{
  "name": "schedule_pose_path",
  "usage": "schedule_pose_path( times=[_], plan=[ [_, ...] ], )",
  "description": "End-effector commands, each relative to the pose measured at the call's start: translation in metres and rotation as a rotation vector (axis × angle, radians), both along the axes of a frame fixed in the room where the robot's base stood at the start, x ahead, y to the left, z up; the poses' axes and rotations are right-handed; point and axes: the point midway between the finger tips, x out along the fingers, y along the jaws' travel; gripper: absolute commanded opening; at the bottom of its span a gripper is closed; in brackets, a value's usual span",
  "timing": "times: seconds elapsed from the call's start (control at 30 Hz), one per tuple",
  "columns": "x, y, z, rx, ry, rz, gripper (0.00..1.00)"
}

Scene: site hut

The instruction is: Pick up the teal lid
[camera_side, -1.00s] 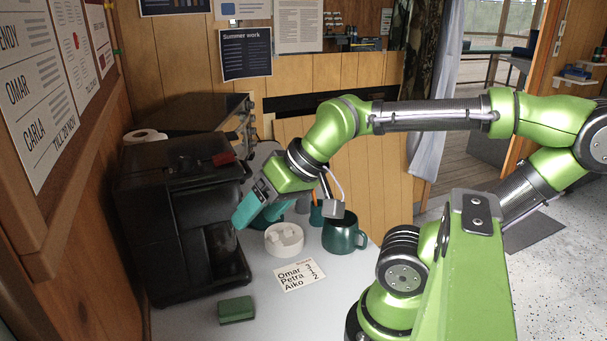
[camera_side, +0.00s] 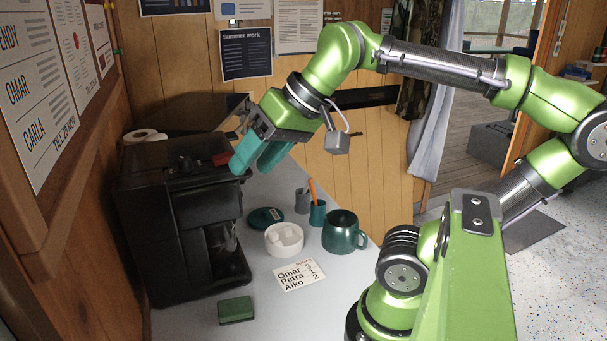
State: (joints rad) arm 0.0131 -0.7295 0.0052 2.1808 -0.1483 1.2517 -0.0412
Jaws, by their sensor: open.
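A dark teal round lid (camera_side: 265,217) lies on the light worktop, just behind a white round dish, with a small pale mark on top. My gripper (camera_side: 254,168) has teal fingers, spread apart with nothing between them. It hangs in the air well above the worktop, above and slightly left of the lid in the picture, beside the top of the black coffee machine. The lid is apart from the gripper.
The black coffee machine (camera_side: 180,215) stands at left. The white dish (camera_side: 284,238), a teal mug (camera_side: 343,234), a teal cup (camera_side: 317,213) with an orange item, and a grey cup (camera_side: 302,201) stand around the lid. A name card (camera_side: 299,275) and green sponge (camera_side: 236,310) lie in front.

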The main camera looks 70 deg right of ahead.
Motion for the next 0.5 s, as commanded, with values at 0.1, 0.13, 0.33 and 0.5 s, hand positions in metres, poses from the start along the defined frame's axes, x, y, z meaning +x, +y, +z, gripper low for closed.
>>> schedule_pose_path(
  times=[0.1, 0.13, 0.33, 0.5],
  plan=[
    [0.017, -0.017, 0.021, -0.007, 0.033, -0.037, 0.52],
    [0.023, -0.025, 0.023, -0.009, 0.045, -0.053, 0.52],
    [0.068, -0.090, 0.033, -0.045, 0.140, -0.175, 0.52],
    [0.096, -0.150, 0.032, -0.086, 0.225, -0.282, 0.52]
  ],
)
